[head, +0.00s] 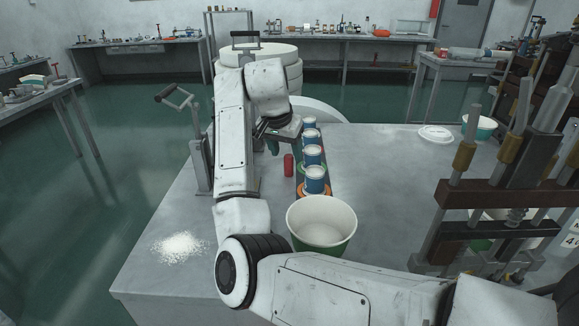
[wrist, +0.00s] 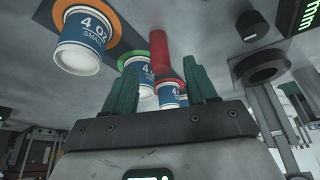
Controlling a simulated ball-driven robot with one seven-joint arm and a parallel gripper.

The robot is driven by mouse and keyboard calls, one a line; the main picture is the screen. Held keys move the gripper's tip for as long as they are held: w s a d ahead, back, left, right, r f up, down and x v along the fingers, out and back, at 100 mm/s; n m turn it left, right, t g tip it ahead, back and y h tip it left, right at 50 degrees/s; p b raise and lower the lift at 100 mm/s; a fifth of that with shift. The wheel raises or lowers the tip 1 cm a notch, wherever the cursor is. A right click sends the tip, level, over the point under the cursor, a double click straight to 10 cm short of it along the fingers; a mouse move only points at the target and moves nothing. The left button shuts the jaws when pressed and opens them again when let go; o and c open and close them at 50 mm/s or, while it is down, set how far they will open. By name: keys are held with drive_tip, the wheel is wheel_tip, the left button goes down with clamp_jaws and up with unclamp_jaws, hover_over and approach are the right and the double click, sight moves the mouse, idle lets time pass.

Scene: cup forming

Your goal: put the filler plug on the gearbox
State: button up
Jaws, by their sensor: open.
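I cannot tell for sure which thing is the filler plug. A small upright red cylinder (head: 288,165) on the grey table, left of the row of cups, may be it. It also shows in the wrist view (wrist: 160,52), beyond the gap between my fingers and apart from them. My gripper (head: 268,138) is over the table, beyond the red cylinder; its green fingers (wrist: 166,67) are open and empty. I cannot identify the gearbox; a dark round collar (wrist: 262,68) at the right of the wrist view may belong to it.
Several blue-and-white paper cups (head: 315,180) stand in coloured rings right of the red cylinder. A large white cup (head: 321,222) stands nearer. White powder (head: 180,247) lies at left. A press with dark crossbars (head: 500,194) stands at right. The table's middle right is clear.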

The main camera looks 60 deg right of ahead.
sight(288, 156)
drive_tip(key=shift+x, duration=3)
drive_tip(key=shift+d+r, duration=0.1)
drive_tip(key=shift+d, duration=0.05)
drive_tip(key=shift+c, duration=0.3)
clamp_jaws()
drive_tip(key=shift+r, duration=0.1)
